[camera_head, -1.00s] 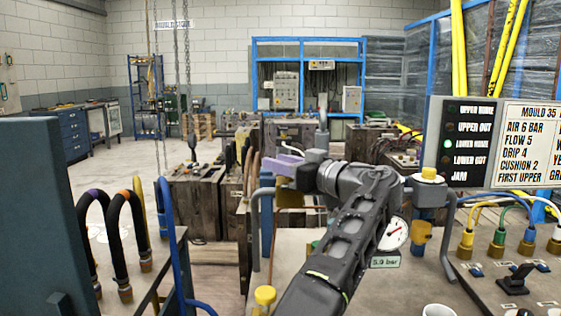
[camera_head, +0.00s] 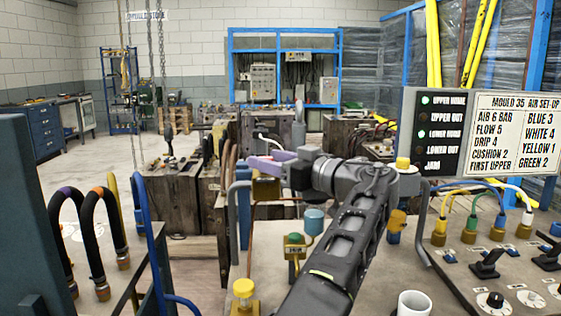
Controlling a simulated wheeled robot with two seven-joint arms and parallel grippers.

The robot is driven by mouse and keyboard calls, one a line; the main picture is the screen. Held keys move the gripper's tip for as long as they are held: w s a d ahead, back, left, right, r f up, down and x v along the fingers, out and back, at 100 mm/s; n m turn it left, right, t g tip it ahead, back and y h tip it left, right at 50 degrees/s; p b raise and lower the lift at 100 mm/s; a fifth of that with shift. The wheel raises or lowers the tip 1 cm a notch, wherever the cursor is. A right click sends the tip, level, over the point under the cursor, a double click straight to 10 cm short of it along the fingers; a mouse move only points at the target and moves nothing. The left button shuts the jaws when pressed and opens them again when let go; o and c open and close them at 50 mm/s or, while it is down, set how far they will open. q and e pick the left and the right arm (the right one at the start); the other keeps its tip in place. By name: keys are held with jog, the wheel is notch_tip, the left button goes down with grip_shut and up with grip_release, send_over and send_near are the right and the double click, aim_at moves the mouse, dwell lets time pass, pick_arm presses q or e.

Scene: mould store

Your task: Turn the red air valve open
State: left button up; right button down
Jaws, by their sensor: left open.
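I cannot make out a red air valve in the head view; my arm covers part of the bench. My left gripper (camera_head: 262,164), with pale purple fingers, is open and points left above the bench's far left part. A yellow block (camera_head: 266,189) shows just below it, and I cannot tell if they touch. A green-topped fitting (camera_head: 295,240), a blue cylinder (camera_head: 314,221) and a yellow knob (camera_head: 243,290) stand left of my arm. A brass-coloured fitting (camera_head: 396,221) and a yellow cap (camera_head: 403,163) are to its right. My right gripper is not in view.
A grey bent rail (camera_head: 238,228) edges the bench's left side. A white cup (camera_head: 413,304) stands near the front. A lamp panel (camera_head: 436,132), set-up board (camera_head: 516,130), hoses and black levers (camera_head: 487,263) fill the right. Wooden crates (camera_head: 180,200) stand behind.

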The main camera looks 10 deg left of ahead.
pick_arm(q)
jog(key=v, duration=0.3)
jog(key=shift+s+d+p, duration=0.15)
jog(key=shift+p, duration=0.25)
jog(key=shift+r, duration=0.1)
